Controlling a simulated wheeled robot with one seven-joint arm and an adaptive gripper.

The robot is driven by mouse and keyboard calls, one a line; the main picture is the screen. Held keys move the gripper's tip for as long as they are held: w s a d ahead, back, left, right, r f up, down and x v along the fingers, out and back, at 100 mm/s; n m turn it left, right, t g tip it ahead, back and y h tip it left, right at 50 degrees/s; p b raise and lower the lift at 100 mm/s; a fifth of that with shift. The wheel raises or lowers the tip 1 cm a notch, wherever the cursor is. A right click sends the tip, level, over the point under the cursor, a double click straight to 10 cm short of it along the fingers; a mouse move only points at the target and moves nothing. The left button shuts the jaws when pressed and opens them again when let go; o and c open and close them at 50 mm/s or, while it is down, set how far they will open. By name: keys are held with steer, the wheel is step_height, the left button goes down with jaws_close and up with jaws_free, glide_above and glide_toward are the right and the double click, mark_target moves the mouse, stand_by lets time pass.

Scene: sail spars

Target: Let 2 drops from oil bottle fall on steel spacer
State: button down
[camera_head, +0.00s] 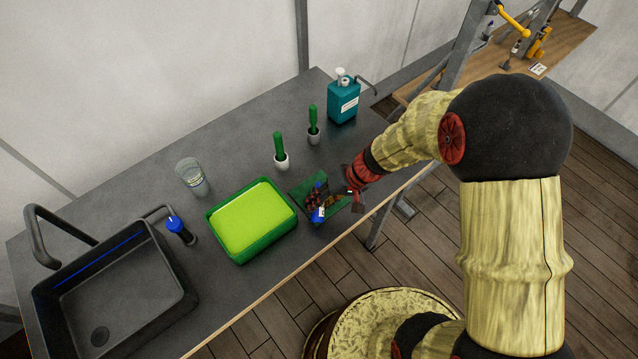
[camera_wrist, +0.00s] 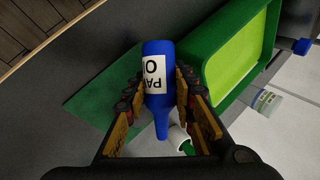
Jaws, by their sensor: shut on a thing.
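My gripper (camera_head: 322,201) is shut on a blue oil bottle (camera_head: 318,215) with a white label. In the wrist view the bottle (camera_wrist: 157,58) sits between both fingers of my gripper (camera_wrist: 158,98), its narrow nozzle pointing to the bottom of the picture. In the head view the bottle is partly hidden by the fingers, and its tilt is hard to tell. It is over or near a dark green mat (camera_head: 336,206) on the bench. I cannot make out the steel spacer in either view; the gripper covers part of the mat. No drop is visible.
A green tray with a lime inside (camera_head: 242,258) stands left of my gripper. Two white pots with green sticks (camera_head: 281,161) and a teal pump bottle (camera_head: 343,104) stand behind. A glass (camera_head: 192,177), a blue-topped bottle (camera_head: 178,228) and a sink (camera_head: 110,290) are farther left.

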steer(key=shift+s+r+g+p, duration=0.15)
steer(key=shift+g+p, duration=0.25)
steer(key=shift+p, duration=0.5)
steer(key=shift+f+m+g+p, duration=0.4)
steer(key=shift+f+g+p, duration=0.1)
steer(key=shift+g, duration=0.2)
steer(key=shift+r+g+y+p, duration=0.25)
steer(key=shift+g+y+p, duration=0.05)
steer(key=shift+g+p, duration=0.2)
steer(key=shift+f, duration=0.1)
steer(key=shift+s+r, duration=0.15)
steer(key=shift+r, duration=0.1)
steer(key=shift+r+m+g+p, duration=0.4)
steer(key=shift+g+p, duration=0.35)
steer(key=shift+g, duration=0.05)
steer(key=shift+w+r+m+g+y, duration=0.25)
steer(key=shift+r+m+g+y, duration=0.25)
steer(key=shift+g, duration=0.5)
steer(key=shift+r, duration=0.15)
